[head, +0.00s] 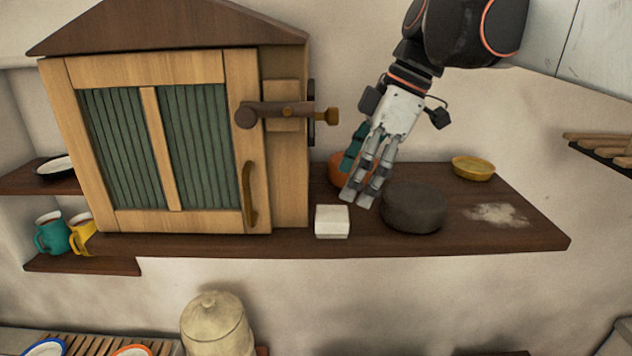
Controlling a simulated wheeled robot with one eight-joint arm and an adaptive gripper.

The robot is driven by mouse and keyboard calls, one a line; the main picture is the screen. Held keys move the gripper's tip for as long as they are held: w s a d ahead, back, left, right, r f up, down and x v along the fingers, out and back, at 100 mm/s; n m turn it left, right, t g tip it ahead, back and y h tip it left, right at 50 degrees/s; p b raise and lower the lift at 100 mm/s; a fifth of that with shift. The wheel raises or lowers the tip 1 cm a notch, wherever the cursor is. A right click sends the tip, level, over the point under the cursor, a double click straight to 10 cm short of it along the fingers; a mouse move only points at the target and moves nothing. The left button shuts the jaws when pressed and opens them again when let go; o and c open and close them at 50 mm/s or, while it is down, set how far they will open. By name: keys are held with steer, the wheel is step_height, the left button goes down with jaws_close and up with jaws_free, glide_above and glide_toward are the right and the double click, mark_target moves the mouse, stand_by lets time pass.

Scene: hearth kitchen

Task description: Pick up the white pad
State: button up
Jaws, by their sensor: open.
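The white pad (332,221) is a small white block near the front edge of the dark wooden shelf, just right of the wooden cabinet. My gripper (359,196) reaches down from the upper right. Its fingers are open and appear empty. The fingertips appear above and slightly right of the pad; I cannot tell the exact gap in depth. The pad's top and front face are in plain view.
A dark round pot (413,207) stands close right of the pad. An orange round item (338,172) is partly hidden behind my fingers. The cabinet (165,140) with its latch (285,112) stands left. A yellow bowl (473,168) and bare shelf (535,238) lie right.

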mark_target(335, 213)
steer(key=shift+s+a+f, duration=0.1)
steer(key=shift+a+f, duration=0.3)
steer(key=shift+f, duration=0.1)
steer(key=x, duration=0.1)
steer(key=p+x, duration=0.1)
steer(key=x, duration=0.2)
steer(key=shift+s+a+f+p, duration=0.25)
steer(key=shift+a+f+p, duration=0.05)
steer(key=shift+a+p, duration=0.1)
steer(key=shift+w+a+f, duration=0.1)
steer(key=shift+a+f, duration=0.05)
steer(key=shift+f, duration=0.35)
steer(key=c, duration=1.2)
